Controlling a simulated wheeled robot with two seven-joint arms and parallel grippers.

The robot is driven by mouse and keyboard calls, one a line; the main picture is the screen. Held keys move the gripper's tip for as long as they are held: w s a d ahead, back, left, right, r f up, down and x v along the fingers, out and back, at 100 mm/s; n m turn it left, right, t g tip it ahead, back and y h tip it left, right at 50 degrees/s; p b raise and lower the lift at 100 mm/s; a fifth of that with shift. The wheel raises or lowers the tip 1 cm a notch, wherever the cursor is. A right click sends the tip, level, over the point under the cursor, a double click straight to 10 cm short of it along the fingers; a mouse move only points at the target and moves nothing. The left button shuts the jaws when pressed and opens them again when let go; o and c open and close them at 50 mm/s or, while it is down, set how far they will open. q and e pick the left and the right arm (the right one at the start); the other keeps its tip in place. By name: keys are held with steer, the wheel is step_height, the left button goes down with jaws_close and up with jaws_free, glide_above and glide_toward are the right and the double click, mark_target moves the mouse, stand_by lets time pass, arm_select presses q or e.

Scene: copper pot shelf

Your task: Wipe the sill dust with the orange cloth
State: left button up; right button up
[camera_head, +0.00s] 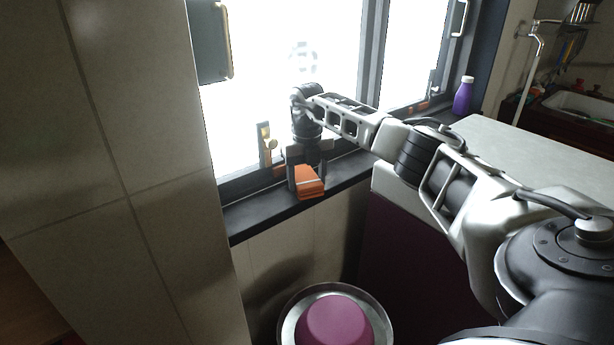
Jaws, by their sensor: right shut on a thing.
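The orange cloth (309,183) is a small folded block with a pale stripe, at the dark window sill (262,212). My right gripper (304,170) reaches in from the right, points down and is shut on the cloth. The cloth is at the sill surface; I cannot tell whether it touches it. I cannot make out dust on the sill. The gripper and cloth hide part of the sill. My left gripper is not in view.
A brass window latch (266,145) stands just left of the gripper. A purple bottle (463,95) stands at the sill's right end, beside a pale counter (505,150). A tiled wall (120,180) borders the left. A round bin with a purple top (338,322) is below.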

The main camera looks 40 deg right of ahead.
steer(key=shift+f, duration=0.75)
steer(key=shift+d, duration=0.1)
